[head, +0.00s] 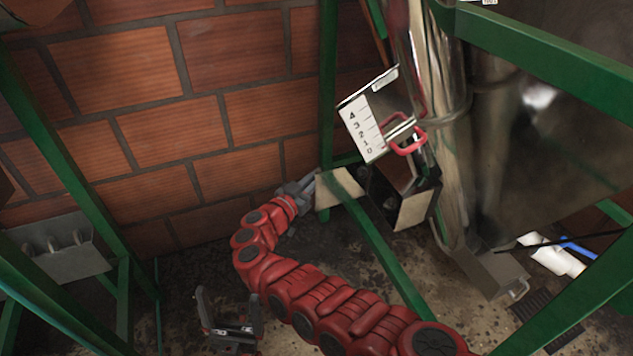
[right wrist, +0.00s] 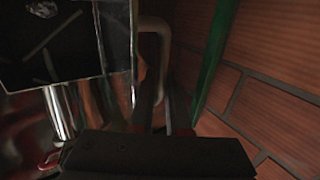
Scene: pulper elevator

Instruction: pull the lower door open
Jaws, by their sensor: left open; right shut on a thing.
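A pale panel (head: 340,189), which looks like the lower door, stands beside a dark open-looking box below the numbered scale. My right gripper (head: 309,183) reaches the panel's left edge and is shut there. In the right wrist view a grey bent handle (right wrist: 163,30) runs down towards my right gripper (right wrist: 160,120), beside a dark panel with a pale rim (right wrist: 65,42). The grip on the handle is mostly hidden by darkness and the gripper body. My left gripper (head: 229,312) is open and empty, low over the floor, away from the door.
A white scale (head: 361,130) and a red handle (head: 408,139) sit above the door. Green frame bars (head: 375,250) cross in front of and around the box. A brick wall (head: 200,120) stands behind. A metal cylinder (head: 545,120) fills the right.

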